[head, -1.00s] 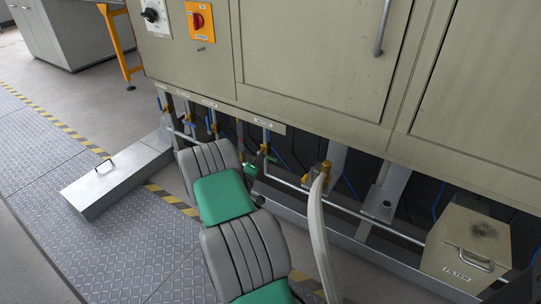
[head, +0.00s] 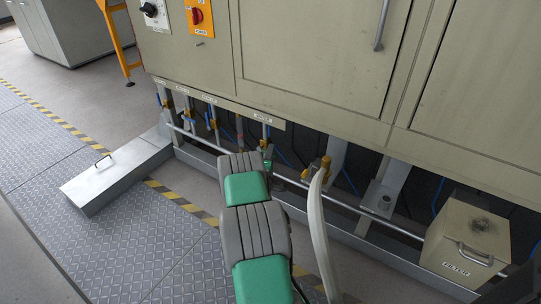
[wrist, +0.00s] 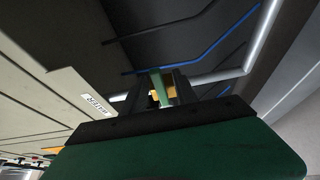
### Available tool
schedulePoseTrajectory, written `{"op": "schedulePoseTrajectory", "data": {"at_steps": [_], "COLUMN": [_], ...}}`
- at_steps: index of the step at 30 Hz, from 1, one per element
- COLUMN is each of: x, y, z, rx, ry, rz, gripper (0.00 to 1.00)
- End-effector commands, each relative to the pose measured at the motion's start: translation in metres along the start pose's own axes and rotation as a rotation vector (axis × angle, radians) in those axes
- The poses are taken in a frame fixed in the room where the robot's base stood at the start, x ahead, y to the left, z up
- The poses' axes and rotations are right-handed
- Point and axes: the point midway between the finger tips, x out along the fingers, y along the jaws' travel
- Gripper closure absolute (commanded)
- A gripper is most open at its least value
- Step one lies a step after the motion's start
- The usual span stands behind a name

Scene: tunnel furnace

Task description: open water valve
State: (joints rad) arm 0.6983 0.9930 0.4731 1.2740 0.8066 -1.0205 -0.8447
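The water valve shows in the wrist view as a green lever (wrist: 160,88) with a yellow body behind it. A white label (wrist: 97,104), upside down and seeming to read WATER, is on the panel to its left. In the head view the valve (head: 265,144) is on a pipe under the cabinet, just beyond the end of my arm. My gripper (wrist: 162,92) has its dark fingers apart, one on each side of the lever. I cannot see clear contact. My arm hides most of the gripper in the head view.
Other valves (head: 211,122) stand on pipes to the left under the cabinet (head: 310,60). A horizontal pipe (head: 345,204) and a pale curved hose (head: 318,235) are to the right. A FILTER box (head: 465,240) is at lower right, a metal cover (head: 115,180) on the floor at left.

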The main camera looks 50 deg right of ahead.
Motion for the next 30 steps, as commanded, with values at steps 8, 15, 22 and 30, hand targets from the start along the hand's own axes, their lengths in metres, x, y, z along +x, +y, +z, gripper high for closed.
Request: {"op": "schedulePoseTrajectory", "data": {"at_steps": [8,15,22,30], "x": [-0.0002,-0.0003,-0.0003,-0.0004], "y": [0.0003,0.0003,0.0003,0.0002], "z": [-0.0003,-0.0003,-0.0003,-0.0004], "rx": [0.001,0.001,0.001,0.001], "ry": [0.0,0.0,0.0,0.0], "rz": [0.0,0.0,0.0,0.0], "gripper": [0.84,1.0,1.0,1.0]}}
